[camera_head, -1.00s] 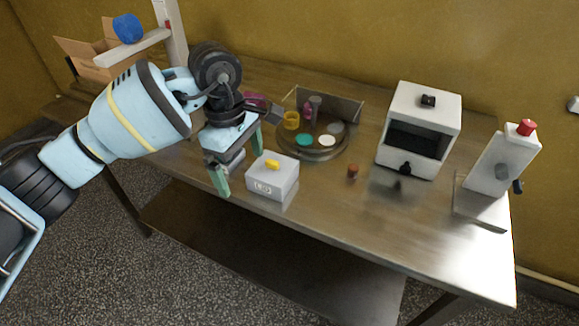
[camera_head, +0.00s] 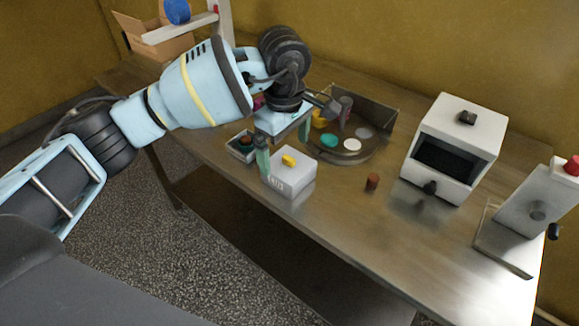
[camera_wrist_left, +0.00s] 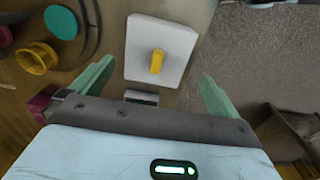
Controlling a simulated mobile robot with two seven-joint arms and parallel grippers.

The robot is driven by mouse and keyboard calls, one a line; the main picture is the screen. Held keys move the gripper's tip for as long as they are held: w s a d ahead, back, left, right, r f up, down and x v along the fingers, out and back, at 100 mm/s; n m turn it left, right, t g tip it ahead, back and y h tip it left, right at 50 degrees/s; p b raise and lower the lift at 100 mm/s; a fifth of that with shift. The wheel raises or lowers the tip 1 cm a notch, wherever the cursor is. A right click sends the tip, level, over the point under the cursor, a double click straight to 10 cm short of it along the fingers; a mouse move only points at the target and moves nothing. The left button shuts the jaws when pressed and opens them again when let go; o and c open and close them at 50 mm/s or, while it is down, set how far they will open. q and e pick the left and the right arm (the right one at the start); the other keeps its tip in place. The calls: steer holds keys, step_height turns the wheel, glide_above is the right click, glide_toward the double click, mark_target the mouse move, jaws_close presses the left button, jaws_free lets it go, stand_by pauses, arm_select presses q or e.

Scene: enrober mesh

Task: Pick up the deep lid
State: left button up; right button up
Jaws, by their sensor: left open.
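A white box-shaped piece with a yellow handle on top, which looks like the deep lid (camera_head: 291,181), stands on the steel table near its front edge. The lid also shows in the left wrist view (camera_wrist_left: 142,62), with its yellow handle (camera_wrist_left: 157,61) beyond the fingers. My left gripper (camera_head: 284,142) is open and empty, with its green fingers pointing down just behind the lid. In the left wrist view the lid lies ahead of and between the spread fingers (camera_wrist_left: 157,78), and I see no grip on it. My right gripper is not in view.
A round tray (camera_head: 350,158) behind the lid holds teal, white and grey discs. A small open box (camera_head: 235,150) is left of the lid. Front-centre table is clear.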

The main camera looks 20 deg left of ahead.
mark_target(289, 157)
arm_select(q)
steer(key=shift+w+d+f+p, duration=0.1)
steer(key=shift+d+f+p, duration=0.05)
steer(key=shift+f, duration=1.4)
steer(key=shift+w+d+f+p, duration=0.1)
steer(key=shift+d+f+p, duration=0.05)
steer(key=shift+f, duration=1.4)
steer(key=c, duration=0.9)
